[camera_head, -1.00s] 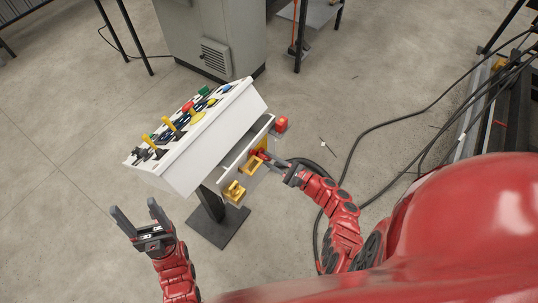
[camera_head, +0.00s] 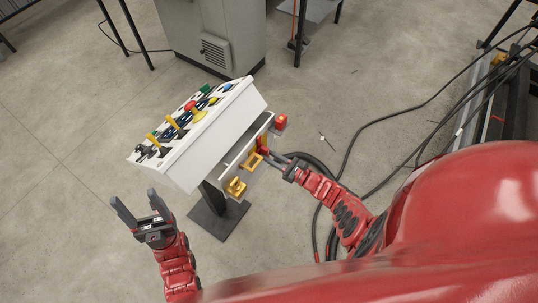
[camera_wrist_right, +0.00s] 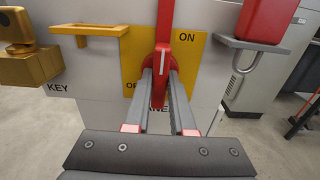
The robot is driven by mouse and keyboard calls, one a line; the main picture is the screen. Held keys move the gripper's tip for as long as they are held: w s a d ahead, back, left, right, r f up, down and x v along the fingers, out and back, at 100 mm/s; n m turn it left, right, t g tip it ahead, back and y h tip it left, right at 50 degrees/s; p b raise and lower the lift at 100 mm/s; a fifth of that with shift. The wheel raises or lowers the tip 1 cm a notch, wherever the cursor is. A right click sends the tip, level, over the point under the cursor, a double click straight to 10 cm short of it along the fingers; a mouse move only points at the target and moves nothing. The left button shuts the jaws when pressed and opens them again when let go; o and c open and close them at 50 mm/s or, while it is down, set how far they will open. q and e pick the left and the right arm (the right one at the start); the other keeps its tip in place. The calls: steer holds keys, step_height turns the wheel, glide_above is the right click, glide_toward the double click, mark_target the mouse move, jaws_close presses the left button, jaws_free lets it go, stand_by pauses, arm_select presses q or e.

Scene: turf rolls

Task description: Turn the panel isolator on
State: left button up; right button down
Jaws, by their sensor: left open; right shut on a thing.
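The panel isolator is a red handle (camera_wrist_right: 163,40) with a white line on a yellow plate (camera_wrist_right: 196,72), on the front of the white console (camera_head: 215,140). The plate reads ON at upper right and OFF at lower left, the latter partly hidden. In the right wrist view the handle stands about upright. My right gripper (camera_wrist_right: 160,78) is shut on the handle's lower part, one finger on each side; in the head view the gripper (camera_head: 266,154) reaches the console from the right. My left gripper (camera_head: 136,196) is open and empty, left of the console's stand.
A yellow bracket (camera_wrist_right: 88,30) and brass-coloured block (camera_wrist_right: 30,65) by the KEY label sit left of the isolator. A red block (camera_wrist_right: 265,18) on a grey bracket sits right. Buttons and yellow levers (camera_head: 170,123) top the console. Black cables (camera_head: 375,125) lie on the floor at right.

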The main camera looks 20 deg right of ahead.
stand_by(0.3)
steer(key=c, duration=0.8)
jaws_free()
steer(key=shift+o, duration=0.2)
steer(key=shift+s+d, duration=0.1)
steer(key=shift+s, duration=0.05)
steer(key=v, duration=1.7)
steer(key=shift+p, duration=0.35)
steer(key=shift+d+f, duration=0.1)
steer(key=shift+f, duration=0.05)
